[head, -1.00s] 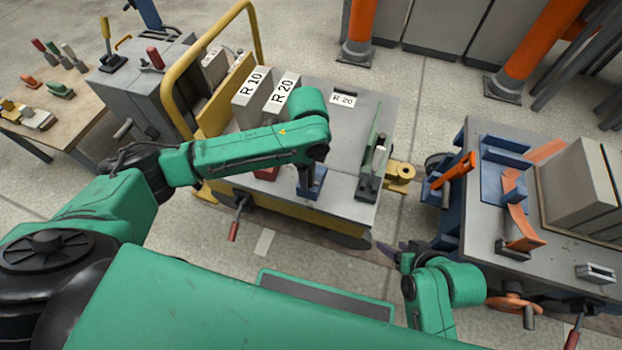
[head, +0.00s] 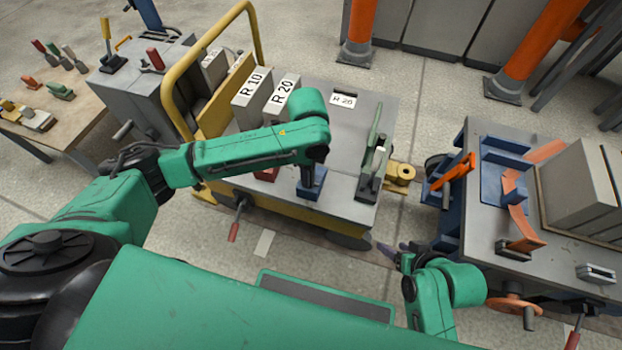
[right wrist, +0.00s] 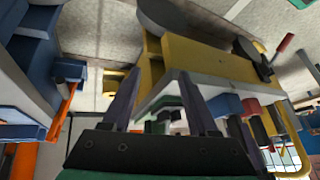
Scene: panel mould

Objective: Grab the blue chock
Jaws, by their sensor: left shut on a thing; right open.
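The blue chock (head: 312,184) is on the grey top of the yellow cart (head: 345,186), near its front edge. My left gripper (head: 308,174) points down at it, shut on it; the fingertips are partly hidden by my own arm. I cannot tell whether the chock is clear of the top. In the right wrist view the blue chock (right wrist: 197,93) shows at the cart's edge beyond the fingers. My right gripper (head: 400,252) is open and empty, low in front of the gap between the cart and the right table; its two fingers show in the right wrist view (right wrist: 158,88).
Grey blocks labelled R 10 (head: 251,84) and R 20 (head: 281,98) stand on the cart, with a red piece (head: 266,174) left of the chock. A green upright clamp (head: 374,155) stands to its right. The right table (head: 480,225) holds blue and orange fixtures.

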